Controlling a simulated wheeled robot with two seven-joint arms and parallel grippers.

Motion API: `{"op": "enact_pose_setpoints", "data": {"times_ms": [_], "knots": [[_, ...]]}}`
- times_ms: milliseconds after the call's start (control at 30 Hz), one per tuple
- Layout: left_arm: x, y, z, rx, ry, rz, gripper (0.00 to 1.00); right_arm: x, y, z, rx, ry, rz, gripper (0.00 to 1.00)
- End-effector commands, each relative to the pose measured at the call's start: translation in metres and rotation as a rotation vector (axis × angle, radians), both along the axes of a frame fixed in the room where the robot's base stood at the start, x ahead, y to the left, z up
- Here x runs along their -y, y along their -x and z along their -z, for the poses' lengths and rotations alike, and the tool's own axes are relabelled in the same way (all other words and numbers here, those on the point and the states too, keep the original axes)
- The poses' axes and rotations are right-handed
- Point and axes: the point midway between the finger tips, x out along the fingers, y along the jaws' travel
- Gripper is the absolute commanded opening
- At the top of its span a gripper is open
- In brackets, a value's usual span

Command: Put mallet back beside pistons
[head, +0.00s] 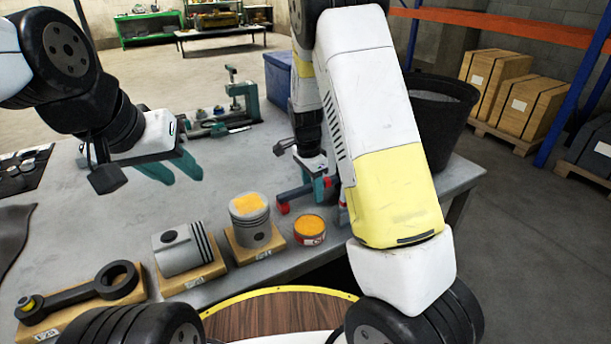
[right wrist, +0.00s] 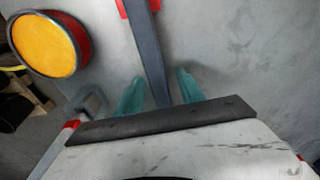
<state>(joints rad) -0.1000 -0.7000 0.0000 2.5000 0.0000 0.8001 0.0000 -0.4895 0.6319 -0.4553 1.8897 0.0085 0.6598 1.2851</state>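A tool with a dark grey shaft and red parts, seemingly the mallet (right wrist: 150,60), lies on the grey table; its red end (head: 283,207) shows in the head view. My right gripper (right wrist: 160,93) is over it, with teal fingers on either side of the shaft and narrow gaps visible. In the head view my right gripper (head: 317,184) is partly hidden by my arm. Two pistons stand on wooden blocks: one lying on its side (head: 181,251), one upright (head: 250,221). My left gripper (head: 172,170) is empty, fingers apart, above the table behind the pistons.
A connecting rod (head: 80,290) lies at the front left. A green vise-like tool (head: 240,98) and a blue box (head: 279,78) are farther back. A black bin (head: 440,120) is at the right.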

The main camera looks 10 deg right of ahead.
Motion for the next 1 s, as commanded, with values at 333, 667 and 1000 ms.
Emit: {"op": "enact_pose_setpoints", "data": {"times_ms": [333, 667, 1000], "knots": [[0.000, 0.000, 0.000, 0.000, 0.000, 0.000, 0.36, -0.003, 0.000, -0.022, 0.003, -0.001, -0.001, 0.45], [0.000, 0.000, 0.000, 0.000, 0.000, 0.000, 0.36, -0.007, 0.002, -0.071, 0.002, -0.001, 0.000, 0.45], [0.000, 0.000, 0.000, 0.000, 0.000, 0.000, 0.36, 0.002, 0.039, -0.129, 0.055, -0.119, -0.190, 0.45]]}}
